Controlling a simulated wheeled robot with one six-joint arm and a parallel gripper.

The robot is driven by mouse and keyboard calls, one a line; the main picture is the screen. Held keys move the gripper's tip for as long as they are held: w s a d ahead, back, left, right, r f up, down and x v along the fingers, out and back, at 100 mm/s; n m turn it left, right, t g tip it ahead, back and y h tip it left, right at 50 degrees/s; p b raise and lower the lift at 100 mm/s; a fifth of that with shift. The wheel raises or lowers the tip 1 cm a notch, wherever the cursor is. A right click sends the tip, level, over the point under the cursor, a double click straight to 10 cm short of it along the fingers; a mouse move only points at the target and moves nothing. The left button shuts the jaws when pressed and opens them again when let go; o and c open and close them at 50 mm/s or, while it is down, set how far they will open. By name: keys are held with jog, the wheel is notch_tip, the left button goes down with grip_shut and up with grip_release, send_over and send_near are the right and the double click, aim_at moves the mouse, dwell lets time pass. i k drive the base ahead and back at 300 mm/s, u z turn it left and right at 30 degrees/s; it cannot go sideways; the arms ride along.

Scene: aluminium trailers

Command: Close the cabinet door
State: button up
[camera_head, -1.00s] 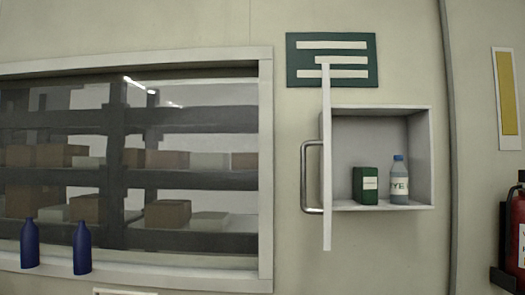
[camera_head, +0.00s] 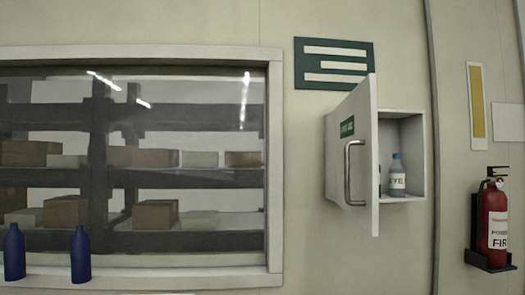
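The white wall cabinet (camera_head: 412,198) hangs to the right of the window. Its door (camera_head: 357,187) stands wide open, hinged on the left and swung out from the wall toward me. The door's outer face shows a green label (camera_head: 347,127) and a grey metal bar handle (camera_head: 348,174). Inside the cabinet stands a blue-capped eyewash-type bottle (camera_head: 397,178). A dark green box (camera_head: 380,180) is almost wholly hidden behind the door. My gripper is not in view.
A window (camera_head: 274,165) fills the left, with boxes on shelves behind it. Two blue bottles (camera_head: 80,254) stand at its sill. A green sign (camera_head: 335,64) is above the cabinet. A red fire extinguisher (camera_head: 488,218) hangs at the right. The wall below the cabinet is bare.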

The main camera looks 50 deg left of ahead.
aim_at(358, 149)
jog(key=u, duration=0.65)
jog(key=k, duration=1.3)
jog(key=i, duration=0.55)
jog(key=u, duration=0.85)
jog(key=i, duration=0.65)
jog(key=u, duration=0.1)
